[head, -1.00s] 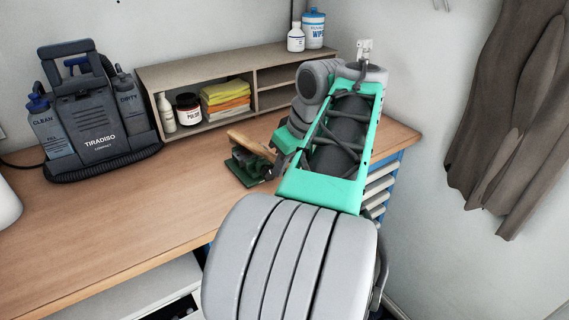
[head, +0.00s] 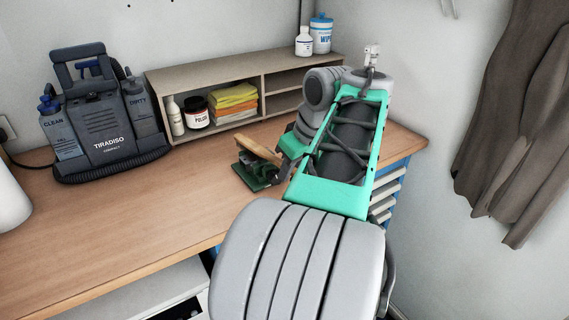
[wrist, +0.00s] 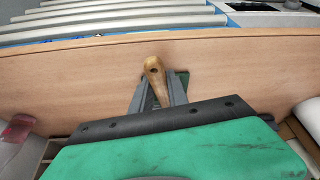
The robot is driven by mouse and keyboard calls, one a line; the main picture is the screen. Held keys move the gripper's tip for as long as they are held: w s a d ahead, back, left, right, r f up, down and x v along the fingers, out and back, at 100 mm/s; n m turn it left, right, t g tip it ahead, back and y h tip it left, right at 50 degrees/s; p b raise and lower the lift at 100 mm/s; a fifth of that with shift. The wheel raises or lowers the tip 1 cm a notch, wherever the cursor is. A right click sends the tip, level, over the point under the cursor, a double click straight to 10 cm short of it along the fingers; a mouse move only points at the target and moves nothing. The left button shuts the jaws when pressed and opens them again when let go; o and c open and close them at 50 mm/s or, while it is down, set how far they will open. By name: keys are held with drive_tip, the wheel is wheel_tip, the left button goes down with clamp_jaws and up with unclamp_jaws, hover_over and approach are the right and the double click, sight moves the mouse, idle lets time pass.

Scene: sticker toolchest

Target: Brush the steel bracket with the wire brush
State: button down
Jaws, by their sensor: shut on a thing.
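The wire brush shows as a tan wooden handle (head: 257,149) over the bench; in the wrist view its handle (wrist: 154,74) comes up between the fingers. My gripper (wrist: 158,95) is shut on the brush handle. In the head view my gripper is mostly hidden behind my arm. A small dark green fixture (head: 254,176) sits on the bench right below the brush. The steel bracket cannot be made out, and the bristles are hidden, so I cannot tell whether they touch it.
The wooden bench (head: 130,235) has clear room at left and front. A shelf unit (head: 200,72) at the back holds bottles, a jar and folded cloths (head: 233,103). A grey cleaning machine (head: 107,125) stands at back left. Dark cloth (head: 512,110) hangs on the right wall.

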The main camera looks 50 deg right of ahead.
drive_tip(key=shift+s, duration=0.25)
drive_tip(key=shift+w+d, duration=0.15)
drive_tip(key=shift+w, duration=1.5)
drive_tip(key=shift+s, duration=0.15)
drive_tip(key=shift+s+a+p, duration=0.2)
drive_tip(key=shift+s+p, duration=0.1)
drive_tip(key=shift+s, duration=1.2)
